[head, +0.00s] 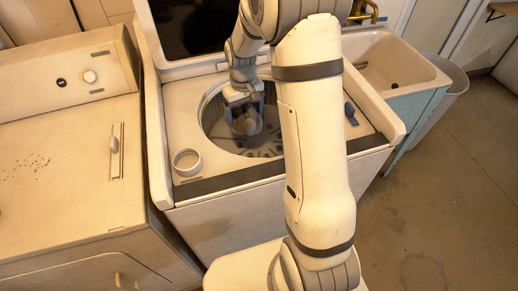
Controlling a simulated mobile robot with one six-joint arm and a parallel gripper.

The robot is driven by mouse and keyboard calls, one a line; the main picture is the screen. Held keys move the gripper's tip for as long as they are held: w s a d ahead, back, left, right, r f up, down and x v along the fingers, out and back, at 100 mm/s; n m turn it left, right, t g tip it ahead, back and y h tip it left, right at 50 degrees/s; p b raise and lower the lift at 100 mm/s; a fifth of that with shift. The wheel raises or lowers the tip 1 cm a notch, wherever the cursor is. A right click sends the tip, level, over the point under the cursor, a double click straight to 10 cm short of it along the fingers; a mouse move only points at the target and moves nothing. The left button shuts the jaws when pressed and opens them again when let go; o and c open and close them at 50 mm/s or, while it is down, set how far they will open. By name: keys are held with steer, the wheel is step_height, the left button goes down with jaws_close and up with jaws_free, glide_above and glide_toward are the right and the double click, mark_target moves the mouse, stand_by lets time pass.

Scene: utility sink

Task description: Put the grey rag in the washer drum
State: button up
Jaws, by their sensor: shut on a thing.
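The grey rag (247,124) is a crumpled bundle between the fingers of my gripper (246,112). My gripper points down and is shut on the rag. It is over or within the round opening of the washer drum (217,127); the exact height is hard to tell. The washer (237,192) stands in the middle with its dark lid (190,25) raised at the back. My forearm crosses in front of the right part of the opening and hides some of the rim. The drum's perforated wall and part of its floor show around the rag.
A white cup-like ring (187,161) sits on the washer top at front left. A blue object (351,113) lies at the right of the opening. A dryer-like machine (65,165) stands at left. A sink (395,62) and a grey bin (452,85) are at right.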

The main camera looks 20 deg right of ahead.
mark_target(246, 126)
steer(key=shift+n, duration=0.9)
steer(key=f, duration=0.1)
steer(key=s+f, duration=0.1)
steer(key=f, duration=0.1)
steer(key=f+b, duration=0.1)
steer(key=shift+s+f, duration=0.35)
steer(key=shift+f, duration=0.05)
steer(key=shift+w+f, duration=0.1)
steer(key=shift+f, duration=4.25)
steer(key=o, duration=0.9)
steer(key=shift+p, duration=0.3)
